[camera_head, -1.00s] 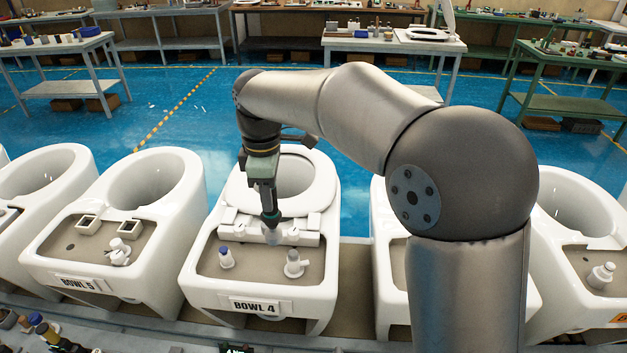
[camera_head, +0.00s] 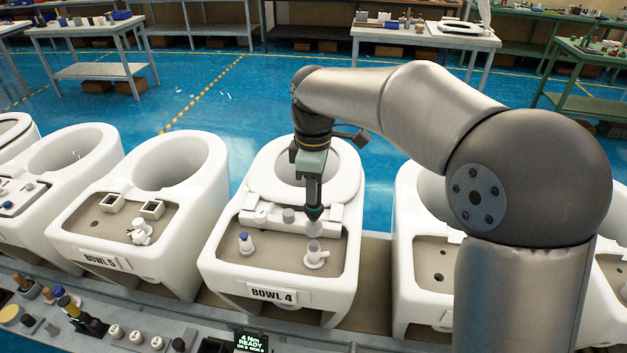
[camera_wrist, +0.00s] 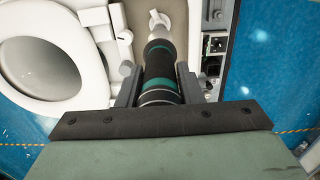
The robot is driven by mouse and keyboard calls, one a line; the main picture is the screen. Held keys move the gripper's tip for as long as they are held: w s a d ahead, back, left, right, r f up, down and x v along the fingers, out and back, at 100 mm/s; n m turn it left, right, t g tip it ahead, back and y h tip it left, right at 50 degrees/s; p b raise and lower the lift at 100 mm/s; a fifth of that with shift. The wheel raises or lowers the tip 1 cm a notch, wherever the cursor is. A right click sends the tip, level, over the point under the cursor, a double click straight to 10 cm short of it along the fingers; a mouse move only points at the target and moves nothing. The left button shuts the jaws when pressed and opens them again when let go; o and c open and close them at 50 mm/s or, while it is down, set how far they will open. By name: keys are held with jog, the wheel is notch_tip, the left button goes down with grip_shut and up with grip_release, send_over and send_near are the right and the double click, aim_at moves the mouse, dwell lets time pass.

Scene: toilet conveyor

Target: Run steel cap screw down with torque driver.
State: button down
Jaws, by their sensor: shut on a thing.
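My gripper (camera_head: 312,178) is shut on the torque driver (camera_head: 313,205), a dark tool with teal bands, held upright above the bowl marked BOWL 4 (camera_head: 222,265). In the wrist view the driver (camera_wrist: 160,72) lies between my two fingers (camera_wrist: 158,88) and points away from the camera. I cannot tell whether the tip touches anything. The steel cap screw cannot be made out; the driver tip covers that spot.
Other bowls flank this one (camera_head: 90,220). A tool rail runs along the front, with a display (camera_head: 251,342) reading "4 Nm READY".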

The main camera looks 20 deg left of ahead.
jog(key=shift+f+b, duration=0.7)
jog(key=shift+f, duration=0.9)
jog(key=shift+f+b, duration=0.4)
jog(key=shift+f, duration=0.6)
dwell(0.5)
jog(key=shift+f, duration=0.35)
dwell(0.5)
jog(key=shift+d+p, duration=0.1)
jog(key=shift+p, duration=0.85)
dwell(0.7)
